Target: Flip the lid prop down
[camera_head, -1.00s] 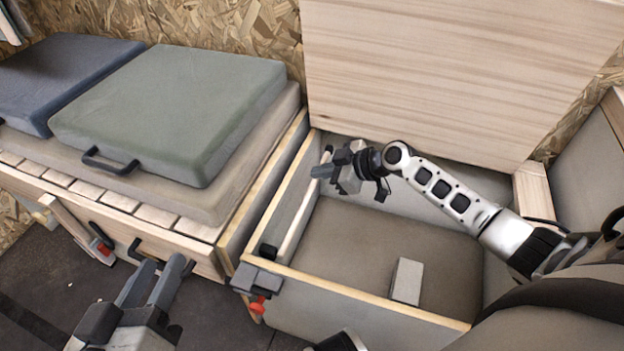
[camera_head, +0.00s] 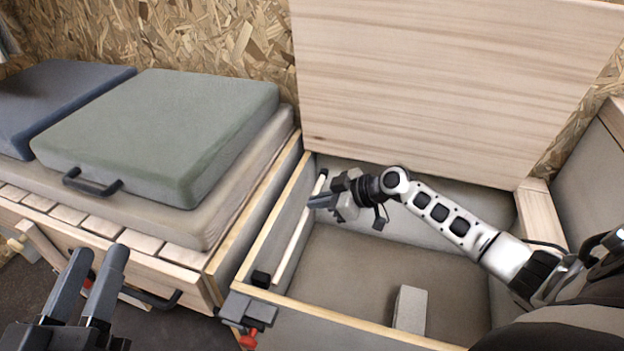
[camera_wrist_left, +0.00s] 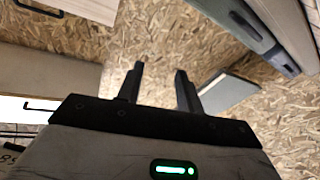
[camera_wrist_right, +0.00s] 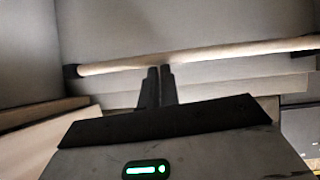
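The lid (camera_head: 450,80) is a pale wood panel standing raised behind the open storage box. The lid prop (camera_head: 294,240) is a pale rod with black ends, lying low along the inside of the box's left wall. It crosses the right wrist view (camera_wrist_right: 200,54) too. My right gripper (camera_head: 312,202) is inside the box beside the rod's far part. Its fingertips (camera_wrist_right: 160,70) are together just below the rod, with nothing visible between them; contact with the rod is unclear. My left gripper (camera_head: 103,255) is open and empty at lower left, its fingers apart in the left wrist view (camera_wrist_left: 160,78).
A grey block (camera_head: 410,308) stands in the box (camera_head: 350,325). A black latch with a red part (camera_head: 248,312) is at its front left corner. Green (camera_head: 160,130) and blue (camera_head: 55,95) cushions lie on the left bench. The box's middle is free.

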